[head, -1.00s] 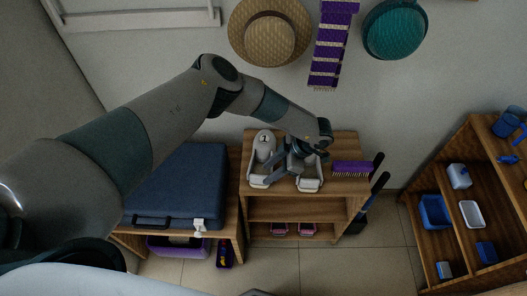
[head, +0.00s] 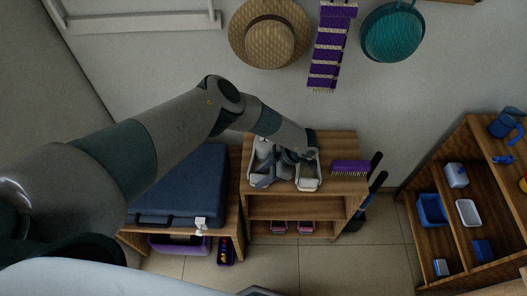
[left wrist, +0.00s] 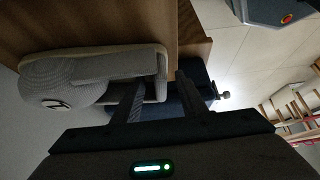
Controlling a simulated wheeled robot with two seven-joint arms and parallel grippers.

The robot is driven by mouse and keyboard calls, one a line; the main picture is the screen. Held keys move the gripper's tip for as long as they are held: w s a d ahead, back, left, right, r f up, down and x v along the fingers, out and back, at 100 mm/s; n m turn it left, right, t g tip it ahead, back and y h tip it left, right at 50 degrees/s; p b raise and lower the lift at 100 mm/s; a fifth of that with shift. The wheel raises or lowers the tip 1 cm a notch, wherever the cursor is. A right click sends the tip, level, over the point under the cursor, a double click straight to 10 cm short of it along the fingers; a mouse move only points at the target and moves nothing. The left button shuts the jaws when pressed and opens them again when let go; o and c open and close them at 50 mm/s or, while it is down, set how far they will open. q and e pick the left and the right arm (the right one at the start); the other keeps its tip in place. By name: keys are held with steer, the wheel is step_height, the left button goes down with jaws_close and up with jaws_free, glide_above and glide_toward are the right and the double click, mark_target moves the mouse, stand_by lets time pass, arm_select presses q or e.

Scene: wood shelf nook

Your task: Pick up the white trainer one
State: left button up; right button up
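A pair of pale grey-white trainers stands on top of the wooden shelf unit. The left trainer (head: 255,160), partly covered by my gripper, is the one marked "1"; the mark shows on the trainer in the left wrist view (left wrist: 90,75). The other trainer (head: 309,184) is just to its right. My left gripper (head: 267,176) is down at the left trainer. In the left wrist view its fingers (left wrist: 160,80) stand apart, with an edge of the trainer showing in the gap. I cannot tell whether they touch it. My right gripper is out of view.
A purple brush (head: 350,167) lies right of the trainers. A blue suitcase (head: 185,185) rests on the lower bench at left. Pink shoes (head: 279,227) are on a lower shelf. Another shelf (head: 455,245) stands at far right, with floor between.

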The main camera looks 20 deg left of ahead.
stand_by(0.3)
arm_select(q)
jaws_close()
steer(key=shift+r, duration=0.15)
